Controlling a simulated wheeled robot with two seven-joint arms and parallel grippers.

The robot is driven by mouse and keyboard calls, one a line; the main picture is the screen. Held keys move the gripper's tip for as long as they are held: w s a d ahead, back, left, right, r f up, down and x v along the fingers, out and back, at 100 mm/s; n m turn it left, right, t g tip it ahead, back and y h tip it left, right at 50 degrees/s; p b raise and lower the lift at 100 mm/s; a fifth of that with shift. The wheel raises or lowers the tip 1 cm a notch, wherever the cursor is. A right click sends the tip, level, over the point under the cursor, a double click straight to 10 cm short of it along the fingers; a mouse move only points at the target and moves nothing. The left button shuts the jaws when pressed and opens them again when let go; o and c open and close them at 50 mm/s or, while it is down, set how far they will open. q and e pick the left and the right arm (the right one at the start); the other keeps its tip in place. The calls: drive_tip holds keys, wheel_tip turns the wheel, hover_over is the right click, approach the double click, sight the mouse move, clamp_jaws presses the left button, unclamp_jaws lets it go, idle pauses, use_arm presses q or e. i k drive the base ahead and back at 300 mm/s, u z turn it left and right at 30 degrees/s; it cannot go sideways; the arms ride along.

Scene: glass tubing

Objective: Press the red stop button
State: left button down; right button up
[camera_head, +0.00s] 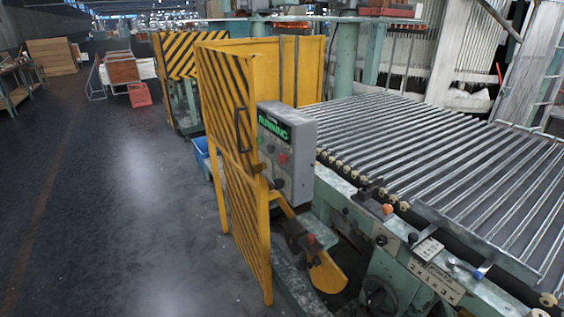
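A grey control box (287,153) is mounted at the edge of the yellow guard panel, near the middle of the head view. Its small display (273,127) glows green and reads RUNNING. Below the display, a red button (283,159) shows on the box's front face. Other small knobs, some dark, are around it. A second reddish knob (311,239) shows lower down, on the machine below the box. Neither of my grippers is in view.
Yellow guard panels with black stripes (225,85) stand left of the box. A roller bed with glass tubes (440,165) fills the right side. Open dark floor (120,200) lies to the left. A blue bin (201,152) sits behind the panel.

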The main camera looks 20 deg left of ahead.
sight(283, 159)
drive_tip(key=z, duration=0.7)
drive_tip(key=i, duration=0.55)
drive_tip(key=u, duration=0.7)
